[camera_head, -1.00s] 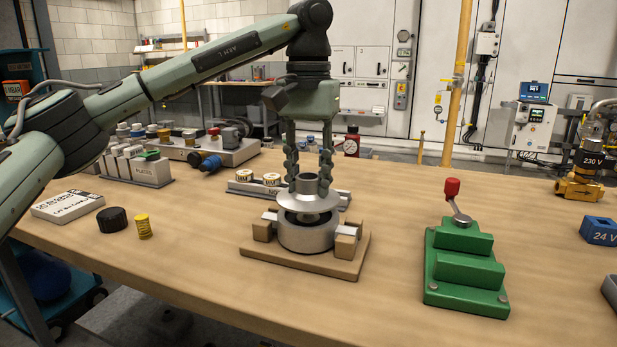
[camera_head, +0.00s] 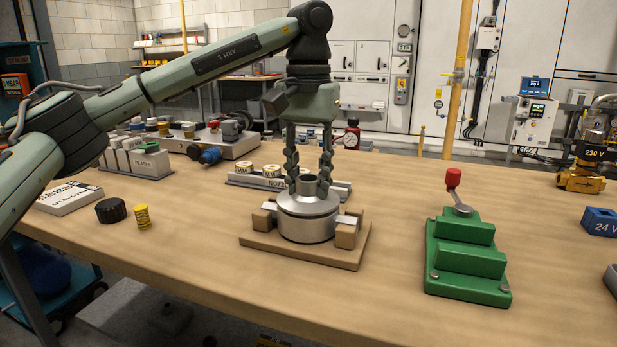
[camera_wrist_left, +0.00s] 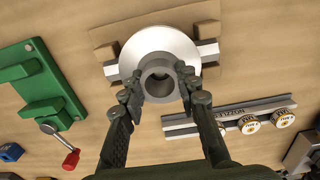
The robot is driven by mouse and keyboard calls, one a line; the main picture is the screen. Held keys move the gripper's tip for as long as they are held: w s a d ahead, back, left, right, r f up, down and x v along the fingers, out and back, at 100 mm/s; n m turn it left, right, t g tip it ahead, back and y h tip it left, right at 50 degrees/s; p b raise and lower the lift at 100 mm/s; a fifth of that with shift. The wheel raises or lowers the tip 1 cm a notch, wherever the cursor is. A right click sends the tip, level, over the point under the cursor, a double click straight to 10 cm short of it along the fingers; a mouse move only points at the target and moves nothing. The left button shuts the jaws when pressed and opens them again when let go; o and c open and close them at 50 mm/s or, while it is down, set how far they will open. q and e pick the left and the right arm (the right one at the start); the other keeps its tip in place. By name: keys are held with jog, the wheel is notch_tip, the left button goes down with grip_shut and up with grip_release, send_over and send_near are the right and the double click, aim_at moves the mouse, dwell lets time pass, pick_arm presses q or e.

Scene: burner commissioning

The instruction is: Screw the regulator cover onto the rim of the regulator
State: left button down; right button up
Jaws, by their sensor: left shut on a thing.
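The regulator (camera_head: 307,229) is a round metal body held between clamp blocks on a wooden base (camera_head: 300,255). The regulator cover (camera_head: 309,202), a silver flanged cap with a hollow neck, sits level on the regulator's rim with no gap that I can see. My left gripper (camera_head: 309,185) points straight down and is shut on the cover's neck. In the left wrist view, the fingers (camera_wrist_left: 162,95) grip both sides of the neck, and the cover's flange (camera_wrist_left: 145,50) hides most of the regulator. Whether the threads are engaged cannot be seen. My right gripper is not in view.
A green stepped stand with a red-knobbed lever (camera_head: 468,258) stands to the right. A nozzle rack (camera_head: 255,182) is close behind the regulator. A black knurled cap (camera_head: 111,211) and yellow spring (camera_head: 142,216) lie left. The table front is clear.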

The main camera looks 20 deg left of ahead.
pick_arm(q)
jog(key=shift+f, duration=0.15)
jog(key=c, duration=1)
grip_release()
jog(key=shift+c, duration=0.2)
grip_shut()
jog(key=shift+c, duration=1.8)
grip_release()
